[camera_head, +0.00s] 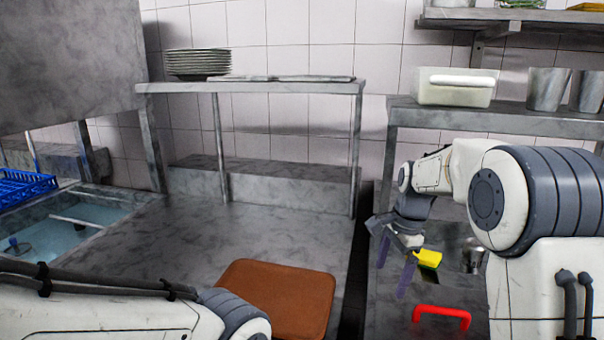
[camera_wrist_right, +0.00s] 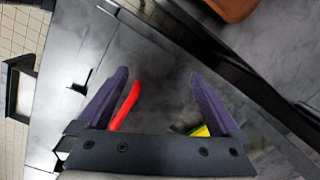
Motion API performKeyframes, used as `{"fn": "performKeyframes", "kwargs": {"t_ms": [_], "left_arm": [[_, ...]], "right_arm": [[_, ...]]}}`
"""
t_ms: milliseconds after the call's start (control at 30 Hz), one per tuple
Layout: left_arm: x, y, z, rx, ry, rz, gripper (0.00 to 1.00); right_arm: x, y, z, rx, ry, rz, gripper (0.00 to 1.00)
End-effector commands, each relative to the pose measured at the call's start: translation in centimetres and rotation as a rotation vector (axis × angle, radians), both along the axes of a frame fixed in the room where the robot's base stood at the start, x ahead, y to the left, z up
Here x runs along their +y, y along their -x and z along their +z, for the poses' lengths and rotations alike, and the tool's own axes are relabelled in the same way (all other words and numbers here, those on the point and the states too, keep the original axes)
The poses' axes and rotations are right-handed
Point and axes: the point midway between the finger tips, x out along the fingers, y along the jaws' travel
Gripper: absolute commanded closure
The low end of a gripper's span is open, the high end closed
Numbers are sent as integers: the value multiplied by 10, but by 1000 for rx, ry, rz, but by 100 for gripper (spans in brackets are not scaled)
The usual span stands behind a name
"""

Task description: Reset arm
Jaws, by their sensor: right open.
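My right gripper (camera_head: 394,268) hangs over the right-hand metal counter with its purple fingers pointing down. In the right wrist view its two fingers (camera_wrist_right: 160,85) are spread apart with nothing held between them. A red handle (camera_head: 442,316) lies on the counter; in the wrist view it (camera_wrist_right: 125,106) shows beside one finger. A yellow block (camera_head: 428,257) with a dark underside is just right of the gripper; in the wrist view it (camera_wrist_right: 200,131) is partly hidden by the other finger. My left arm crosses the lower left of the head view, but its gripper is out of frame.
A brown tray (camera_head: 280,290) lies on the left counter. A metal cup (camera_head: 473,256) stands by my right arm. A plate stack (camera_head: 197,63) is on the middle shelf; a white container (camera_head: 455,92) is on the right one. A blue rack (camera_head: 22,186) is by the sink.

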Motion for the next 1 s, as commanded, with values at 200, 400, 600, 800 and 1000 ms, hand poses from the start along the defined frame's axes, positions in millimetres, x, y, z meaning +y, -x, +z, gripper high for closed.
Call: {"fn": "performKeyframes", "kwargs": {"t_ms": [200, 400, 600, 800, 1000], "left_arm": [[0, 0, 0, 0, 0, 0, 50], [0, 0, 0, 0, 0, 0, 50], [0, 0, 0, 0, 0, 0, 50], [0, 0, 0, 0, 0, 0, 50], [0, 0, 0, 0, 0, 0, 50]], "right_arm": [[115, 111, 15, -59, 27, 746, 0], [157, 237, 1, -118, 44, 1462, 0], [154, 306, -17, -154, 50, 1879, 0], [151, 319, -22, -160, 49, 1971, 0], [151, 318, -22, -159, 49, 1966, 0]]}}
